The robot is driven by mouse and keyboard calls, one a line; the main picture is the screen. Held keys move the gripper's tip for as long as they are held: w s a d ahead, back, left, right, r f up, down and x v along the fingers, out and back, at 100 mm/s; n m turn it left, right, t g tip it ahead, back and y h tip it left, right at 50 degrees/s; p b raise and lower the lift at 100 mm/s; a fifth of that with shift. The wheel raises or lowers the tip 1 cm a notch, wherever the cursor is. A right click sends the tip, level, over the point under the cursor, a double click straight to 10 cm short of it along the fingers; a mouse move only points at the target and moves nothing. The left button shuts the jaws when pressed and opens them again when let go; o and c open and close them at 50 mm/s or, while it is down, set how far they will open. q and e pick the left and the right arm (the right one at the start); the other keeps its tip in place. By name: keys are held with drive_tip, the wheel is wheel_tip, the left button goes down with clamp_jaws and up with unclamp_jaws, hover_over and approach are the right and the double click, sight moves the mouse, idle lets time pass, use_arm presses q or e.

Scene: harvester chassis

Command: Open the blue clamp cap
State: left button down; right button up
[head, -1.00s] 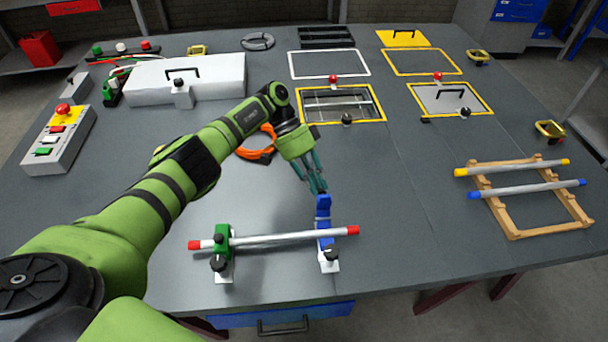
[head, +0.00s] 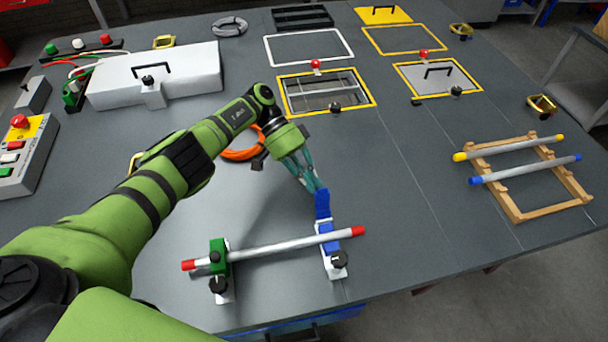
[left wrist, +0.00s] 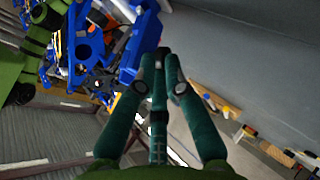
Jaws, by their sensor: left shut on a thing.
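The blue clamp cap (head: 323,205) stands raised above the blue clamp (head: 328,246), tilted up from the rod. My left gripper (head: 318,187) comes from behind, with its teal fingers shut on the cap's upper end. In the left wrist view the closed fingers (left wrist: 159,62) touch a blue part (left wrist: 146,42), though what exactly they grip is partly hidden. A grey rod (head: 285,245) with red ends lies across the blue clamp and the green clamp (head: 219,258). My right gripper is not in view.
Framed openings (head: 325,92) and a white box (head: 160,75) lie farther back. An orange cable coil (head: 240,150) lies behind my left arm. A wooden rack (head: 520,212) with two rods stands at the right. Table between the blue clamp and the rack is clear.

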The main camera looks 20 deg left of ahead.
use_arm(q)
drive_tip(key=shift+s+d+f, duration=0.25)
drive_tip(key=shift+s+f, duration=0.3)
drive_tip(key=shift+f, duration=0.35)
drive_tip(key=c, duration=1.1)
unclamp_jaws()
drive_tip(key=shift+w+d+g, duration=0.2)
drive_tip(key=shift+d+g, duration=0.1)
drive_tip(key=shift+d, duration=0.2)
drive_tip(key=shift+a+r, duration=0.15)
drive_tip(key=shift+a, duration=0.2)
wheel_tip(320, 180, up, 10)
drive_tip(key=shift+r, duration=0.15)
drive_tip(key=shift+w, duration=0.1)
